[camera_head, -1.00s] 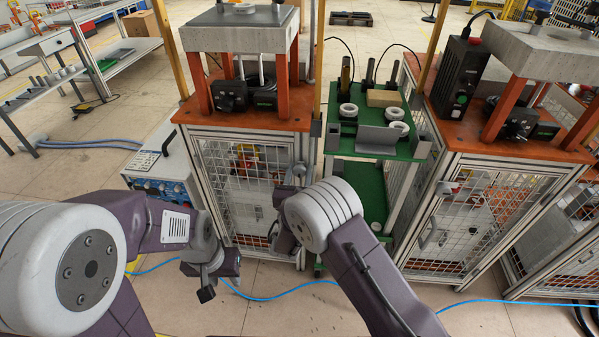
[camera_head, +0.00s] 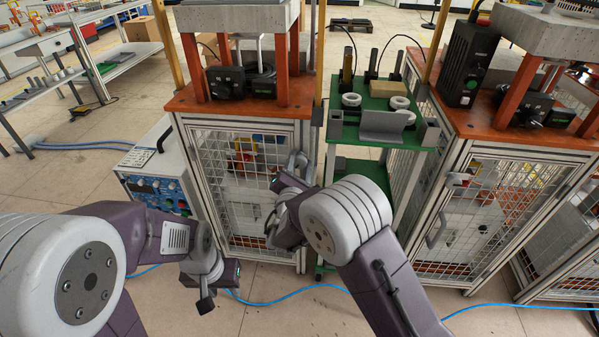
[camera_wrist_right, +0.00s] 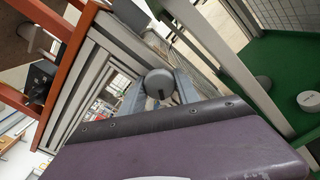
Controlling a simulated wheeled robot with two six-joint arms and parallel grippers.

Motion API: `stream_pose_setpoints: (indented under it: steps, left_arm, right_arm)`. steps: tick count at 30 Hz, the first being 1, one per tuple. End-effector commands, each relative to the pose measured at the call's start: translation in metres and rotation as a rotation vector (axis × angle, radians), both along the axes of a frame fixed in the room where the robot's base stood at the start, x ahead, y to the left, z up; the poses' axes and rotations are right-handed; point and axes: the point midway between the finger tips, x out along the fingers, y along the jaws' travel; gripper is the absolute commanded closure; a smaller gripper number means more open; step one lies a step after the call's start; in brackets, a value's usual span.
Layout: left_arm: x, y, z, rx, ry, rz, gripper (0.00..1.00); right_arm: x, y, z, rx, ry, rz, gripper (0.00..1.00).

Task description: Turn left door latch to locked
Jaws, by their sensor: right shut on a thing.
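The left door (camera_head: 240,195) is a wire-mesh panel in the front of the left machine cabinet. Its latch (camera_head: 298,160) is a small grey part at the door's upper right edge. My right gripper (camera_head: 292,174) is up against it, largely hidden by my wrist. In the right wrist view the latch's round grey knob (camera_wrist_right: 158,83) sits between the two fingers of my right gripper (camera_wrist_right: 160,92), which is shut on it. The latch's exact angle is hard to tell. My left gripper (camera_head: 216,284) hangs low in front of the cabinet, away from the latch; its jaw opening is unclear.
A green shelf cart (camera_head: 375,125) with rings and blocks stands just right of the left cabinet. A second cabinet with a mesh door (camera_head: 480,205) is further right. A blue-fronted control box (camera_head: 155,185) stands left. A blue hose (camera_head: 285,293) lies on the floor.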

Motion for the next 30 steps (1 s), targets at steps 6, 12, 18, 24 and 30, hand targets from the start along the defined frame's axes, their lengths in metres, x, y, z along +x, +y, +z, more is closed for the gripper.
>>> stream_pose_setpoints:
  steps: [6,12,18,24,30]
  left_arm:
    - [0.000,0.000,-0.045,0.000,0.000,0.000,0.60]
    - [0.000,0.000,-0.083,0.000,0.000,0.000,0.60]
    - [0.000,0.000,-0.122,0.000,0.000,0.000,0.60]
    - [0.000,0.000,-0.155,0.000,0.000,0.000,0.60]
    - [0.000,0.000,-0.178,0.000,0.000,0.000,0.60]
  right_arm:
    - [0.000,0.000,-0.009,0.204,-0.026,0.001,1.00]
    - [0.000,0.001,-0.010,0.394,-0.052,0.002,1.00]
    - [0.000,0.001,-0.010,0.573,-0.073,0.002,1.00]
    - [0.000,0.001,-0.008,0.726,-0.092,0.002,1.00]
    - [0.000,0.001,-0.005,0.839,-0.105,0.001,1.00]
